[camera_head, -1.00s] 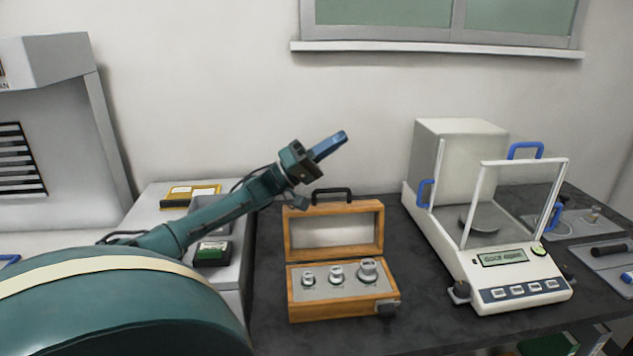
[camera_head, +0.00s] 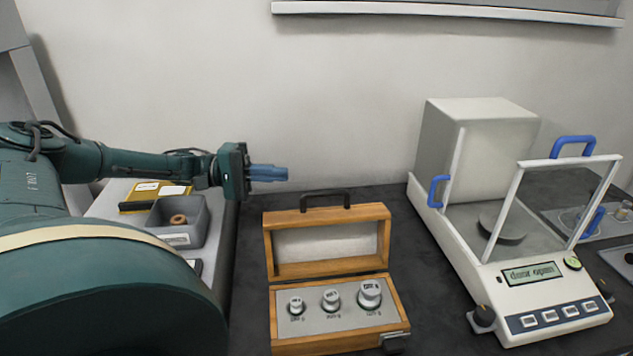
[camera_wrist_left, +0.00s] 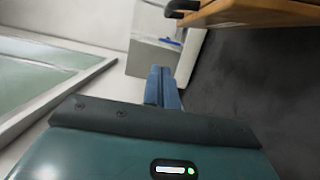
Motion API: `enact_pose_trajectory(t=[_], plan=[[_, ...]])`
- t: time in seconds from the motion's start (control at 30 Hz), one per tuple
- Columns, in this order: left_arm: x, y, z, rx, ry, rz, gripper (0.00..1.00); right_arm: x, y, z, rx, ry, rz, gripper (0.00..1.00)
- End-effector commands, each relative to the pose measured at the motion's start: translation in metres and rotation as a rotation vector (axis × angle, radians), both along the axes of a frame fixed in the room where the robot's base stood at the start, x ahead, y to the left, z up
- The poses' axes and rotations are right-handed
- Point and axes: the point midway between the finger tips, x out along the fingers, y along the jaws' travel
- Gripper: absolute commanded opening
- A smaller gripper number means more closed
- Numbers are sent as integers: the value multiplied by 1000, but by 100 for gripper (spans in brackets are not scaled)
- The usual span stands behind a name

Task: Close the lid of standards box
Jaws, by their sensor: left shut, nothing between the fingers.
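The standards box (camera_head: 340,346) is a wooden case on the dark bench, with several metal weights standing in its grey insert. Its lid (camera_head: 328,268) stands open and upright at the back, with a black handle (camera_head: 325,194) on its top edge. My left gripper (camera_head: 284,174) is shut and empty, its blue fingers pointing right, above and left of the lid and apart from it. In the left wrist view the shut fingers (camera_wrist_left: 162,88) show, with part of the wooden box (camera_wrist_left: 262,12) and its dark handle (camera_wrist_left: 182,7) at the top right. My right gripper is not seen.
A balance (camera_head: 545,275) with its glass door open and "door open" on its display stands to the right. A grey bin (camera_head: 190,238) with a brown ring and a yellow box (camera_head: 139,203) are at left. Dark bench separates box and balance.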

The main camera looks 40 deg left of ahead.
Motion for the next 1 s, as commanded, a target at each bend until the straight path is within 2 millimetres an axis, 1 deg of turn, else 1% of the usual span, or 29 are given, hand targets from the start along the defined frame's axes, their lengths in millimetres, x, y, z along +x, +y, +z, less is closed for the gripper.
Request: enact_pose_trajectory(t=[0.03,0.2,0.47,0.5,0.7,0.83,1.0], plan=[[5,-9,1,-6,-6,-3,0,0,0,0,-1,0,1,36],[26,-35,2,-6,-8,-2,0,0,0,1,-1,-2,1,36],[52,-69,4,-3,-9,-1,0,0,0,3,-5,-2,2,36],[45,-72,5,2,0,-2,0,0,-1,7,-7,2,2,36],[31,-89,5,1,1,-2,0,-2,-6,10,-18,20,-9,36],[26,-95,3,0,0,0,0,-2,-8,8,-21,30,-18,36],[25,-97,2,1,-3,1,0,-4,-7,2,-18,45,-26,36]])
